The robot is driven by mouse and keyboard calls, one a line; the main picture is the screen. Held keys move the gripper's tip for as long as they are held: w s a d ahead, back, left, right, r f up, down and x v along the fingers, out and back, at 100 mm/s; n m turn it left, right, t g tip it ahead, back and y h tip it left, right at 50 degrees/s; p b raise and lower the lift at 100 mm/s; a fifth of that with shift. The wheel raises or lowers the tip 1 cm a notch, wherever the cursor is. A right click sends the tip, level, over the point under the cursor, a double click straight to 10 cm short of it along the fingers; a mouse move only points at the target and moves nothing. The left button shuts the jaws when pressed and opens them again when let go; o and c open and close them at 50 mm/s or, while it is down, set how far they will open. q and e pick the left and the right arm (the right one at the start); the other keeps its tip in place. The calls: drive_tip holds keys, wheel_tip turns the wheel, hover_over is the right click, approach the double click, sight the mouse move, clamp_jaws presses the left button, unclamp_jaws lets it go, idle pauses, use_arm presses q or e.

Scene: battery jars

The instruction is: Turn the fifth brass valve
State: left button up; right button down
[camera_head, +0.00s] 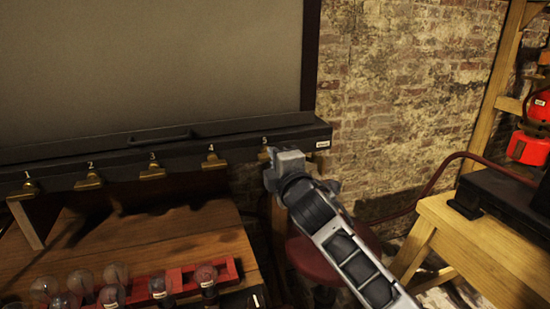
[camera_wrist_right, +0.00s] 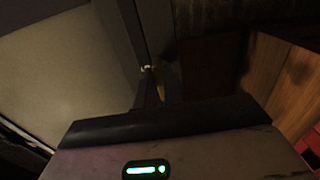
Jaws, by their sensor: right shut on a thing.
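A dark rail below a large grey panel carries a row of brass valves numbered 1 to 5. Valves one (camera_head: 27,189), two (camera_head: 89,181), three (camera_head: 153,171) and four (camera_head: 214,161) show clearly. The fifth valve (camera_head: 263,156) is at the right end, mostly hidden behind my right gripper (camera_head: 281,160). In the right wrist view a bit of brass (camera_wrist_right: 158,82) shows at the tip of the dark fingers (camera_wrist_right: 155,98). The right gripper is shut on this valve; its handle's angle is hard to tell. My left gripper is not in view.
A wooden table (camera_head: 215,240) below the rail holds a red rack (camera_head: 232,268) and several glass bulbs (camera_head: 116,273). A dark red round stool (camera_head: 312,260) is under my right arm. A wooden bench (camera_head: 480,235) stands at right, with a red curved pipe (camera_head: 420,190) beside it.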

drive_tip(key=shift+f, duration=0.1)
idle(0.5)
drive_tip(key=c, duration=1.5)
unclamp_jaws()
drive_tip(key=shift+s, duration=0.1)
drive_tip(key=b+v, duration=0.1)
drive_tip(key=v, duration=1.4)
drive_tip(key=shift+s+b, duration=0.4)
drive_tip(key=shift+d, duration=0.1)
